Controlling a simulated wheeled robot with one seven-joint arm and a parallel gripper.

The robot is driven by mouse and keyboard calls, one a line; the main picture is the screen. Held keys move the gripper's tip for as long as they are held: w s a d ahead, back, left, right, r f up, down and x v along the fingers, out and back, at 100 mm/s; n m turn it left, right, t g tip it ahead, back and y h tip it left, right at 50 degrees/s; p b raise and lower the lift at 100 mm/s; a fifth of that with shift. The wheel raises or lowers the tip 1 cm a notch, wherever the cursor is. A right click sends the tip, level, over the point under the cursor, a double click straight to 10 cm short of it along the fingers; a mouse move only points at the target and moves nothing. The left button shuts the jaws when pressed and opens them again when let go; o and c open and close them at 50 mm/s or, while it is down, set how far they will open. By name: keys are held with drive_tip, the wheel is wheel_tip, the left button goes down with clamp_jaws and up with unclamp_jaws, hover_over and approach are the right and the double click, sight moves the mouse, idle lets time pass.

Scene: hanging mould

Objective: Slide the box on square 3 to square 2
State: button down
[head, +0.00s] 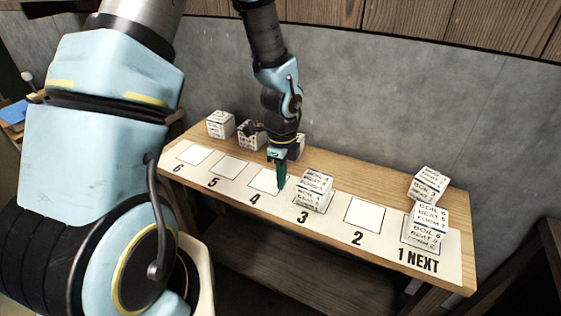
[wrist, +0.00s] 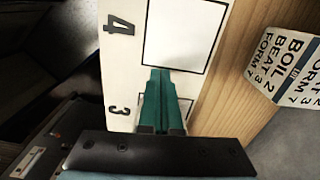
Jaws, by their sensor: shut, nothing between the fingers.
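The box on square 3 (head: 310,198) is white with printed words and covers most of its square on the numbered strip. Square 2 (head: 364,214) is bare, just to the right. My gripper (head: 281,186) is shut and empty, its green fingers pointing down by the right edge of square 4 (head: 262,181), left of the box; whether they touch it cannot be told. In the wrist view, the shut fingers (wrist: 160,75) lie between square 4 and the partly hidden outline of square 3 (wrist: 186,106).
Boxes stand on square 1 (head: 425,236) and behind it (head: 428,186). More boxes (head: 220,124) stand along the back left; one box (wrist: 288,68) shows behind the strip in the wrist view. Squares 5 (head: 229,168) and 6 (head: 195,154) are bare. A wall runs behind the bench.

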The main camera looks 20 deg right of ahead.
drive_tip(key=shift+s+d+r+p, duration=0.1)
drive_tip(key=shift+s+d+p, duration=0.15)
drive_tip(key=shift+s+d, duration=0.45)
drive_tip(key=shift+s+d+r+p, duration=0.1)
drive_tip(key=shift+s+d+p, duration=0.1)
drive_tip(key=shift+s+d, duration=0.4)
drive_tip(key=shift+w+d, duration=0.15)
drive_tip(key=shift+d, duration=0.05)
drive_tip(key=s+d, duration=0.3)
drive_tip(key=s+d+b, duration=0.1)
drive_tip(key=s+d, duration=0.2)
drive_tip(key=d, duration=0.1)
drive_tip(key=s+d+b, duration=0.1)
drive_tip(key=s+d, duration=0.1)
drive_tip(key=d, duration=0.1)
drive_tip(key=shift+s+d, duration=0.4)
